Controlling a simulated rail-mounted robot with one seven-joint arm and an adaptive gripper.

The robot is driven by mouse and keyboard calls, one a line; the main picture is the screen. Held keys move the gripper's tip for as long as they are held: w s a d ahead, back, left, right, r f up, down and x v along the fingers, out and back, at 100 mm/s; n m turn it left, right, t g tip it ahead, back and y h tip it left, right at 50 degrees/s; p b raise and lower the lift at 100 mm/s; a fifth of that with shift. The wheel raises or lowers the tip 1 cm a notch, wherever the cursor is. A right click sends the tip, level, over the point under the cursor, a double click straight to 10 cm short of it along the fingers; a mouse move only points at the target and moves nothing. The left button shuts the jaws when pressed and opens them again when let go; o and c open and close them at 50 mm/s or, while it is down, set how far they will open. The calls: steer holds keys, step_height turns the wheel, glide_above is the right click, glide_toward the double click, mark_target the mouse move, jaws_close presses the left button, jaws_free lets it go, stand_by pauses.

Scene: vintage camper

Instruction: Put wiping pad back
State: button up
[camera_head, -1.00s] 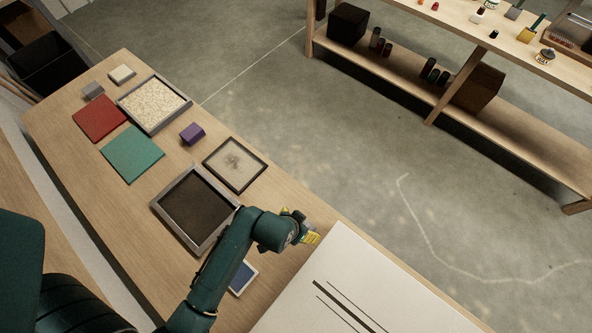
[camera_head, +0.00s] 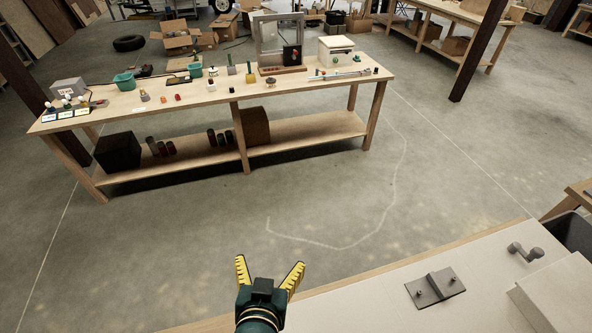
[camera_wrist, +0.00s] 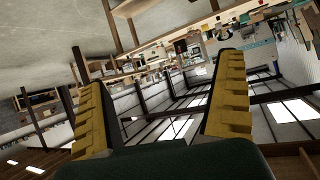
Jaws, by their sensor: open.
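My gripper (camera_head: 270,264) is open, with its two yellow toothed fingers spread and nothing between them. In the head view it is at the bottom centre, with open floor beyond it. In the wrist view, the fingers of my gripper (camera_wrist: 163,78) frame a tilted view of the distant room. I cannot tell any thing in the current frames for sure as the wiping pad. The near table's part with the trays and coloured sheets is out of view.
A near pale worktop (camera_head: 370,300) at lower right bears a grey hinged plate (camera_head: 435,288). Free floor (camera_head: 330,195) lies between.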

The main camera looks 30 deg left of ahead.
steer(key=w+d+r+m+t+h, duration=0.1)
steer(key=w+d+r+m+t, duration=0.15)
steer(key=d+r, duration=0.45)
steer(key=w+d+r+m+t+h, duration=0.1)
steer(key=w+d+r+t, duration=0.35)
steer(key=r, duration=0.45)
steer(key=s+d+r+m+t+h, duration=0.1)
steer(key=s+d+r+t+h, duration=0.1)
steer(key=d+r, duration=0.5)
steer(key=s+d+r+m+t+h, duration=0.1)
steer(key=d+r+t+h, duration=0.1)
steer(key=d+r, duration=0.6)
steer(key=shift+s+d+r+t+h, duration=0.15)
steer(key=shift+s+r+t+h, duration=0.25)
steer(key=shift+r, duration=0.3)
